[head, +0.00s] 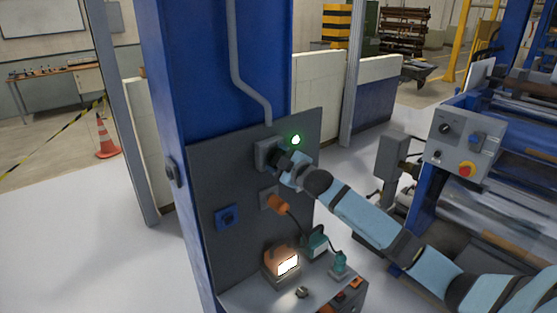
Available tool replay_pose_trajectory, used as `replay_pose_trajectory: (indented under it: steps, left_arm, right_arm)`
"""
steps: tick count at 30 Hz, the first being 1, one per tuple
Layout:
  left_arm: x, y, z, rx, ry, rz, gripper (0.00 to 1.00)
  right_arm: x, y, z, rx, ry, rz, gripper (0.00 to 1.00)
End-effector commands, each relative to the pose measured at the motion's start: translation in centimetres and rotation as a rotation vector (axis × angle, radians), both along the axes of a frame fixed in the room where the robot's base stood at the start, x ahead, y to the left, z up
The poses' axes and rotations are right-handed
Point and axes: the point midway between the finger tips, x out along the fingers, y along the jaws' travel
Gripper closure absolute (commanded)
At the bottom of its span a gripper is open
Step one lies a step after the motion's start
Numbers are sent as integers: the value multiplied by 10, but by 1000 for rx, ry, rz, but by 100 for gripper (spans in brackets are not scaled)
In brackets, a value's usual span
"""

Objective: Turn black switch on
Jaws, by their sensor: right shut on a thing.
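The black switch is at the upper part of the dark grey panel (240,190), on a grey square box (264,155); its knob is mostly hidden by my gripper. My right gripper (278,156) reaches in from the lower right and is shut on the black switch at the box's front. My left gripper is not in view.
A blue switch (228,217) sits lower left on the panel. An orange plug (278,203) with a cable is below my gripper. A shelf (245,297) holds an orange device with a lit screen (286,264) and teal tools (318,245). A roller machine with a control box (455,142) stands right.

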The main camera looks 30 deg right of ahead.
Motion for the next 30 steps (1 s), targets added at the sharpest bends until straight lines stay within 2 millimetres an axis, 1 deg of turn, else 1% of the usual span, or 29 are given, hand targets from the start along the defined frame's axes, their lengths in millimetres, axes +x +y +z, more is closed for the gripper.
replay_pose_trajectory:
  steps: [3,9,24,25,28,30]
  left_arm:
    - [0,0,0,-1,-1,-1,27]
    - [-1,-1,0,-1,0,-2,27]
    - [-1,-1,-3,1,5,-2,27]
    - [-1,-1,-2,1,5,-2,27]
    - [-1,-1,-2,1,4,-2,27]
    - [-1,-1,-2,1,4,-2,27]
  right_arm:
    - [0,0,-1,57,6,0,60]
    - [0,0,-1,111,10,0,60]
    - [0,0,-1,130,12,0,60]
    - [0,0,-1,130,12,0,34]
    - [0,0,-1,130,12,0,11]
    - [0,0,-1,129,12,0,11]
